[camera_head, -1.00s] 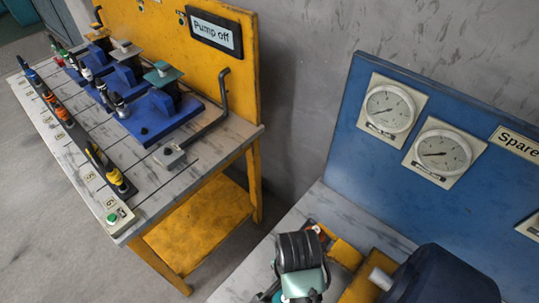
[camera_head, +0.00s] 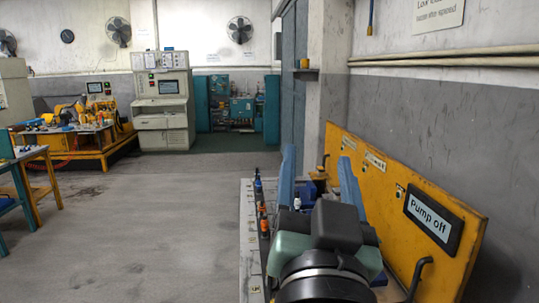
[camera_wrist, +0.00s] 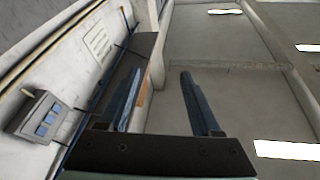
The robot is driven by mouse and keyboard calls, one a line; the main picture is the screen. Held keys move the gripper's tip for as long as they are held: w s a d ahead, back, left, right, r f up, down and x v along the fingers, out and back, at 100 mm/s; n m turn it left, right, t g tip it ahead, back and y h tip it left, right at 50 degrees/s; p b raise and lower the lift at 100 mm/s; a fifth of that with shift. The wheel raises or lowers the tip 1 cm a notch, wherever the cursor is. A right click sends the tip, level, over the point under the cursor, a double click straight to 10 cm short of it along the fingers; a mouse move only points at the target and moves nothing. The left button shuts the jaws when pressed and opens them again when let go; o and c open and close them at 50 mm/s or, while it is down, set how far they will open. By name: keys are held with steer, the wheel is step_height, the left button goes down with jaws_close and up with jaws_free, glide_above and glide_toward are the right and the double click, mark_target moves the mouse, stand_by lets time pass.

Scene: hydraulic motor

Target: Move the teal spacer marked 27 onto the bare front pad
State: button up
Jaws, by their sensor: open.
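My gripper (camera_head: 318,172) is open and empty, held up over the bench with the "Pump off" panel. Its two blue-grey fingers also show apart in the wrist view (camera_wrist: 160,75), with nothing between them. I cannot make out the teal spacer marked 27 or the bare front pad in either current view. My arm and gripper cover much of the bench top in the head view. A piece of a blue block (camera_head: 369,262) shows beside my arm.
The yellow back panel (camera_head: 440,205) bounds the bench on the right, with a dark bent lever (camera_head: 418,275) near it. A row of bottle-like items, one orange (camera_head: 264,226), lines the bench's left side. Open floor (camera_head: 150,220) lies to the left.

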steer(key=s+a+r+n+t+y, duration=0.1)
steer(key=s+a+r+n+t, duration=0.1)
steer(key=r, duration=0.4)
steer(key=s+a+r+n+t+y, duration=0.1)
steer(key=s+a+r+n+t, duration=0.1)
steer(key=s+r, duration=0.5)
steer(key=shift+a+t+y, duration=0.3)
steer(key=shift+a+t, duration=0.6)
steer(key=shift+a, duration=0.1)
